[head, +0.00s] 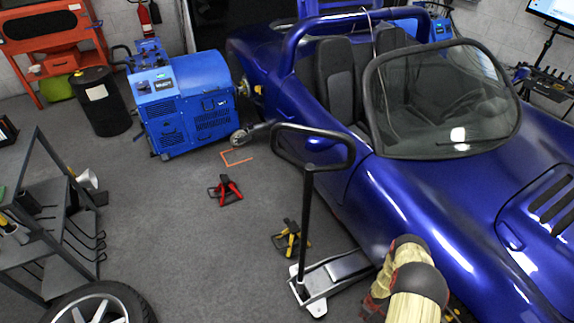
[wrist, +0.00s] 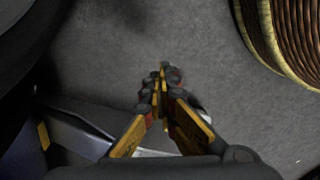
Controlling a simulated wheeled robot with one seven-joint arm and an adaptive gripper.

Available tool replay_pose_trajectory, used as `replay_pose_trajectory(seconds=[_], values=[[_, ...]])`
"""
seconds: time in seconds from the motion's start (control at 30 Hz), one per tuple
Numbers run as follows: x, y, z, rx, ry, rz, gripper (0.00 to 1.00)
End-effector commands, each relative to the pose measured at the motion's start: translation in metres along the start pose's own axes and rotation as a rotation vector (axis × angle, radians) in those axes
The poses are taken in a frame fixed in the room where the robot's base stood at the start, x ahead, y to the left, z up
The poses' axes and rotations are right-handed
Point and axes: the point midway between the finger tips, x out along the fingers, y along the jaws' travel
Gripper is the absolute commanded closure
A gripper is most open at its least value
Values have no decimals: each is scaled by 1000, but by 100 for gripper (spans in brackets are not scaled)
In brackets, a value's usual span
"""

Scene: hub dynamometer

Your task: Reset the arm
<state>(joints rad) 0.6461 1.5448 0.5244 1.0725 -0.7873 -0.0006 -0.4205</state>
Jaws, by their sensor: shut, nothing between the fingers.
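My gripper (wrist: 163,75) points down over the grey floor in the wrist view. Its yellow and black fingers meet at the tips, with nothing between them. In the head view my arm shows at the bottom right, low beside the blue car (head: 395,195) and close to the floor jack (head: 330,275). The fingertips are not clear in the head view.
A blue dynamometer unit (head: 190,100) stands at the back left. Red (head: 226,190) and yellow (head: 290,240) stands sit on the floor. A metal rack (head: 50,210) and loose wheel (head: 100,305) are at left. A brown ribbed object (wrist: 290,40) is near my gripper.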

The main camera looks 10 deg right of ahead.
Motion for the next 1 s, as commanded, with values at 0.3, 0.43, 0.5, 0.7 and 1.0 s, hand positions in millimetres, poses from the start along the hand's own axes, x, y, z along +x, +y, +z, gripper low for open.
replay_pose_trajectory(seconds=[0.3, 0.43, 0.5, 0.7, 1.0], values=[[-1, -32, 33, 129, -112, -69, 100], [-5, -56, 49, 178, -165, -113, 100], [-9, -70, 59, 210, -199, -140, 100], [-55, -84, 77, 336, -306, -193, 100], [-161, -60, 63, 481, -401, -193, 100]])
